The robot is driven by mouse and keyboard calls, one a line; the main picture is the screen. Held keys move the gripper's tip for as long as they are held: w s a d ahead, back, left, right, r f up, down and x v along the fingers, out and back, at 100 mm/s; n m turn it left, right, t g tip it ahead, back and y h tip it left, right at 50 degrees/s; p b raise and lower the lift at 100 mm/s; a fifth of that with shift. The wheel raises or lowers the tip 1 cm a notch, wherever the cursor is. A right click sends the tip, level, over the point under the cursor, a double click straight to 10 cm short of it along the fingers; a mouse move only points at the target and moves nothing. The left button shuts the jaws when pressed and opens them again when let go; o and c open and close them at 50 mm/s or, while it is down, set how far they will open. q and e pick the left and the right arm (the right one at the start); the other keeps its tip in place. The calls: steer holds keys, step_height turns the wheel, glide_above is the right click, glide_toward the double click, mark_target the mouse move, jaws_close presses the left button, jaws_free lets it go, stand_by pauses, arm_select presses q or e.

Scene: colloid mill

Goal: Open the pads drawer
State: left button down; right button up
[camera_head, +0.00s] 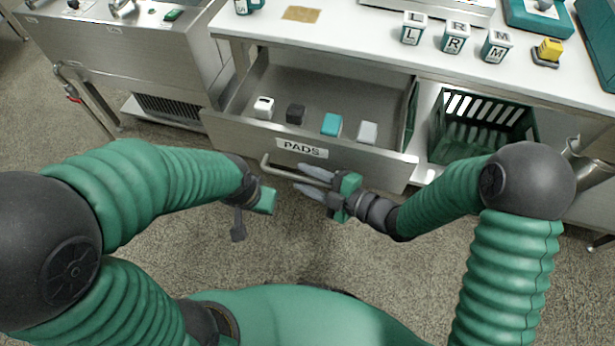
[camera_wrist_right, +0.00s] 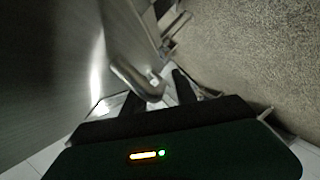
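The drawer labelled PADS (camera_head: 301,149) is pulled out from under the counter, and its inside shows from above. Its bar handle (camera_head: 280,171) runs along the front below the label. My right gripper (camera_head: 309,181) is at the right part of the handle, its two fingers apart with the bar seemingly between them; I cannot tell whether they touch it. In the right wrist view the handle's curved end (camera_wrist_right: 142,84) shows between the dark fingers (camera_wrist_right: 150,97). My left gripper (camera_head: 252,212) hangs in front of the drawer's left part, clear of it; its fingers are not clear.
A green crate (camera_head: 485,122) stands right of the drawer. The counter (camera_head: 340,35) above holds lettered blocks. The floor in front is clear.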

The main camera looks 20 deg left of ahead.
steer(key=shift+a, duration=0.2)
steer(key=p+v, duration=0.4)
steer(key=v, duration=1.3)
steer(key=shift+w+d, duration=0.15)
steer(key=shift+f, duration=0.15)
